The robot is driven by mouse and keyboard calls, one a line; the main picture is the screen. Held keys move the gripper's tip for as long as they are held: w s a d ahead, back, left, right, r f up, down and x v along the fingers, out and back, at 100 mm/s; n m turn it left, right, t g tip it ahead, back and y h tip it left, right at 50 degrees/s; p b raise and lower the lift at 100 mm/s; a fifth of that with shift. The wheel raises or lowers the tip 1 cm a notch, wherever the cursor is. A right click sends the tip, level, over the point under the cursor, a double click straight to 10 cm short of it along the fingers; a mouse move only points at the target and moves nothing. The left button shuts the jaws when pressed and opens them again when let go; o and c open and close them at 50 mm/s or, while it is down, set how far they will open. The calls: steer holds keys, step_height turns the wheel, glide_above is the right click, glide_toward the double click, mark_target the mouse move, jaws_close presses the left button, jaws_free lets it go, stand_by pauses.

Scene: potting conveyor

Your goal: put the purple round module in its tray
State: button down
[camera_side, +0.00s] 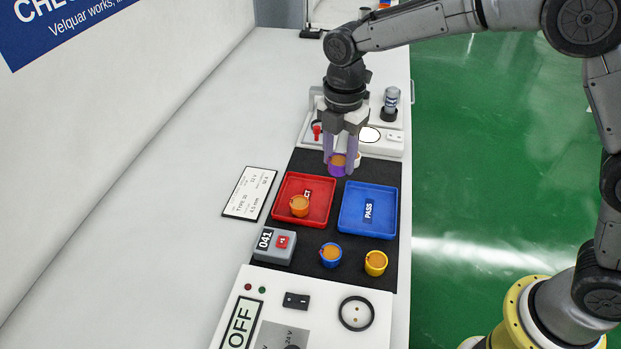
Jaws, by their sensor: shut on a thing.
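The purple round module (337,168), with an orange top, is held between the fingers of my gripper (341,155). My gripper points down and is shut on it, above the dark mat just behind the trays. The red tray (319,219) is at the left and holds an orange round module (299,205). The blue tray (380,234), marked PASS, is at the right and looks empty. The red tray's lettering is partly covered; "CT" shows. I cannot tell the exact height of the held module.
A blue round module (330,254) and a yellow round module (375,262) stand in front of the blue tray. A grey counter box (274,245) is in front of the red tray.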

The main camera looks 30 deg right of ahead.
glide_above(311, 190)
step_height(311, 190, down, 6)
steer(key=shift+s+f, duration=0.1)
steer(key=shift+f, duration=1.8)
steer(key=shift+f, duration=0.15)
steer(key=shift+c, duration=1.8)
jaws_free()
step_height(311, 190, up, 12)
steer(key=shift+r, duration=0.2)
